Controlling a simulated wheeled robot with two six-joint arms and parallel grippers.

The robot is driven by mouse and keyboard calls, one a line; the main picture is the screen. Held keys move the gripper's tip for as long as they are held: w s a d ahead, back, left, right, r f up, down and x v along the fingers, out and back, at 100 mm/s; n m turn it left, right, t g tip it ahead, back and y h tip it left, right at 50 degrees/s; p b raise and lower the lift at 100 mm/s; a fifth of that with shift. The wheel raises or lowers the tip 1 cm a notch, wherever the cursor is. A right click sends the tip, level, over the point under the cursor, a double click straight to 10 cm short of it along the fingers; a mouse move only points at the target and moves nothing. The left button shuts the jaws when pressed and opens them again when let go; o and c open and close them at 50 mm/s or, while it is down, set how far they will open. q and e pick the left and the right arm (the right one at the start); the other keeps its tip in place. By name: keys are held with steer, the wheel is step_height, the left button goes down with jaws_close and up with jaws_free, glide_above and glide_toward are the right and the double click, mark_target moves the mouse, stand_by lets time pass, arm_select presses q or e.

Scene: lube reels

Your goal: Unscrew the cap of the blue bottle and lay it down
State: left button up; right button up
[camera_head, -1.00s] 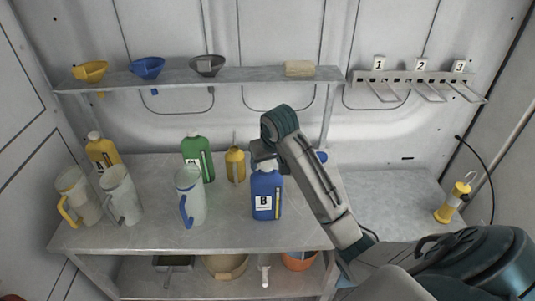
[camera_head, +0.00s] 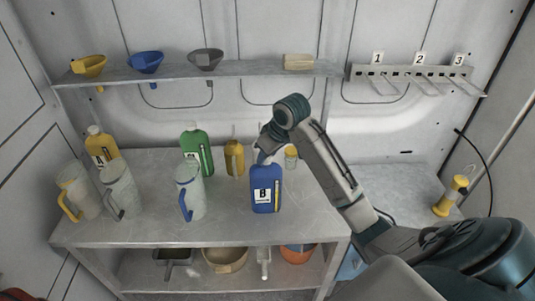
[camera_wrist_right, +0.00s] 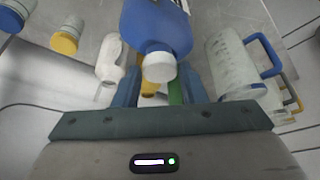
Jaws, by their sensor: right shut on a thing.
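The blue bottle (camera_head: 267,190) stands upright on the bench, with a label marked B. It also shows in the right wrist view (camera_wrist_right: 155,22), where its white cap (camera_wrist_right: 160,67) is at the end of the neck. My right gripper (camera_head: 268,150) is at the top of the bottle, its fingers on either side of the cap, shut on it. The cap is mostly hidden by the gripper in the head view. The cap looks seated on the neck. My left gripper is out of view.
A green bottle (camera_head: 196,152), a yellow bottle (camera_head: 101,147) and a small yellow container (camera_head: 234,158) stand behind. Clear jugs, one with a blue handle (camera_head: 190,192), stand to the left. The bench front (camera_head: 225,228) is clear. Funnels line the upper shelf (camera_head: 250,71).

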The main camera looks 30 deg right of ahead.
steer(key=shift+f+n, duration=0.1)
steer(key=shift+n, duration=0.2)
